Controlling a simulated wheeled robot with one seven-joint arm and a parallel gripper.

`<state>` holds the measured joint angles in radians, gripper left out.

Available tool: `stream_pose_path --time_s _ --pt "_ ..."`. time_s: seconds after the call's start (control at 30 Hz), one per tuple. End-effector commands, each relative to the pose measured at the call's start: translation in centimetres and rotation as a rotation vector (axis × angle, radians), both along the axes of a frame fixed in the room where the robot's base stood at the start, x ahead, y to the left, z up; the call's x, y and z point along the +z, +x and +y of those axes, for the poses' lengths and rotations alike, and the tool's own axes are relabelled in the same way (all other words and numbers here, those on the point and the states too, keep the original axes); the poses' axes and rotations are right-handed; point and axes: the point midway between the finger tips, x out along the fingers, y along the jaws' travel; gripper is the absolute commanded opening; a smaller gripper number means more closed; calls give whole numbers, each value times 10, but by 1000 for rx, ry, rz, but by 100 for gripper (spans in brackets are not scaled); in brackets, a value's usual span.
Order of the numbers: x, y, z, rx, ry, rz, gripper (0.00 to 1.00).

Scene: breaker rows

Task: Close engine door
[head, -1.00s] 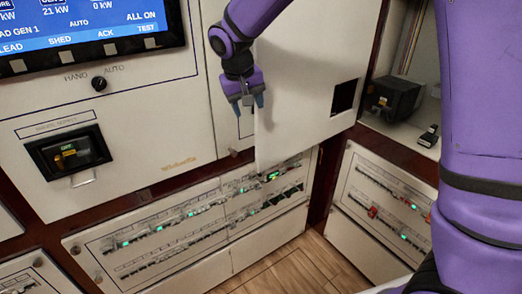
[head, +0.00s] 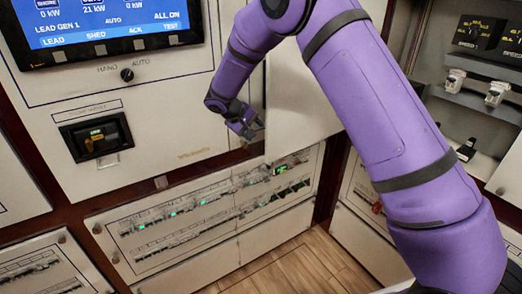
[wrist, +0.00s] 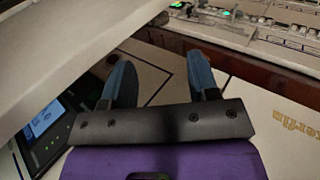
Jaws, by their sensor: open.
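The engine door appears to be the plain white panel (head: 298,110) right of centre in the head view. It stands ajar, its left edge proud of the cabinet face. My arm covers its upper and right parts. My gripper (head: 250,128) is open and empty, just left of that edge, in front of the cabinet. In the wrist view my open fingers (wrist: 160,80) point towards the cabinet front. A large pale panel (wrist: 70,40), apparently the door, slants across the upper left there, close to the left finger. I cannot tell whether they touch.
A cabinet with a blue screen (head: 105,18), a knob (head: 127,75) and a black breaker (head: 97,137) is at the left. Breaker rows (head: 190,205) lie below. Open shelves (head: 470,110) with small devices are at the right. Wooden floor (head: 300,262) is clear.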

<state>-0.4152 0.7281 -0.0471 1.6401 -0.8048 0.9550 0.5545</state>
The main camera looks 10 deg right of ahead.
Motion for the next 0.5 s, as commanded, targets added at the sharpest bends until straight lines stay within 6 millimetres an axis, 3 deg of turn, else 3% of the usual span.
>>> stream_pose_path --time_s 0.17,0.5 --pt "-8 5 -10 3 -16 3 55" --pt "-52 17 -42 3 -15 5 55"
